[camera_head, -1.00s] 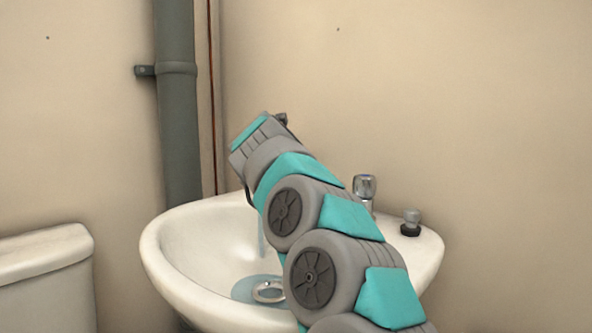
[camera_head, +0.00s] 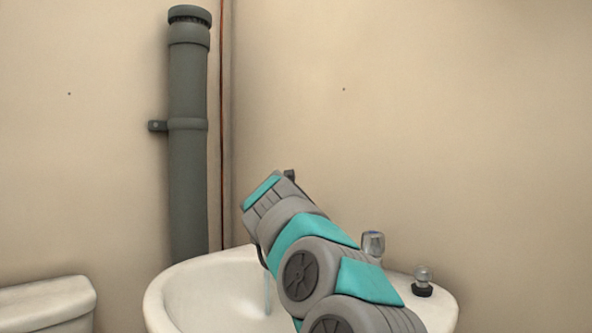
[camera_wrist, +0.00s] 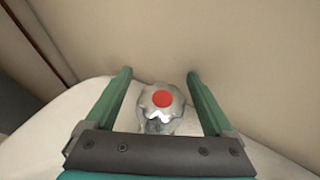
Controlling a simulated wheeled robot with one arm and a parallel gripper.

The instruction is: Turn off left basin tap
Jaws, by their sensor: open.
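In the wrist view a chrome tap head with a red disc on top (camera_wrist: 161,100) stands at the back of the white basin. My gripper (camera_wrist: 160,80) is open, with one green finger on each side of this tap and a gap on both sides. In the head view my arm hides this tap and the gripper's fingers. A thin stream of water (camera_head: 267,293) falls into the basin (camera_head: 172,293) just left of my arm. A second chrome tap (camera_head: 373,243) stands on the basin's back edge, right of my arm.
A chrome plug on a black base (camera_head: 423,280) sits on the basin's right rim. A grey pipe (camera_head: 188,160) and a thin copper pipe (camera_head: 222,130) run up the wall behind. A white cistern (camera_head: 45,300) is at lower left. The beige wall (camera_wrist: 200,35) is close behind the tap.

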